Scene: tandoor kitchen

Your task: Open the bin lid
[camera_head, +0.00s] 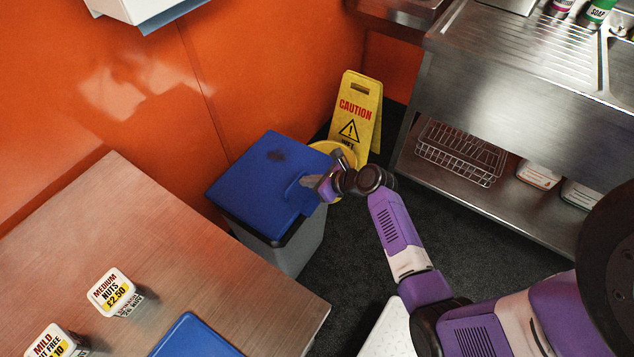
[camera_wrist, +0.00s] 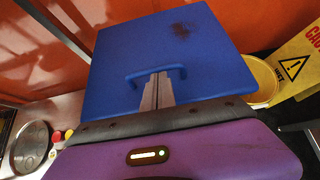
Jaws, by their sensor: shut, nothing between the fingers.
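The bin (camera_head: 284,254) is grey with a blue lid (camera_head: 268,172), and it stands on the floor against the orange wall. The lid lies flat and closed in the head view. In the wrist view the blue lid (camera_wrist: 205,65) fills the middle, with a dark smudge near its far edge and a raised blue handle (camera_wrist: 176,70) near its front. My gripper (camera_head: 318,186) is at the lid's right side, by the handle. In the wrist view my gripper's fingers (camera_wrist: 157,90) are together, in front of the handle's middle. I cannot tell whether they touch it.
A yellow caution sign (camera_head: 356,112) and a yellow bucket (camera_head: 333,150) stand just behind the bin. A steel table (camera_head: 160,240) is at the left front, and a steel sink unit (camera_head: 500,90) is at the right. Dark floor lies between them.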

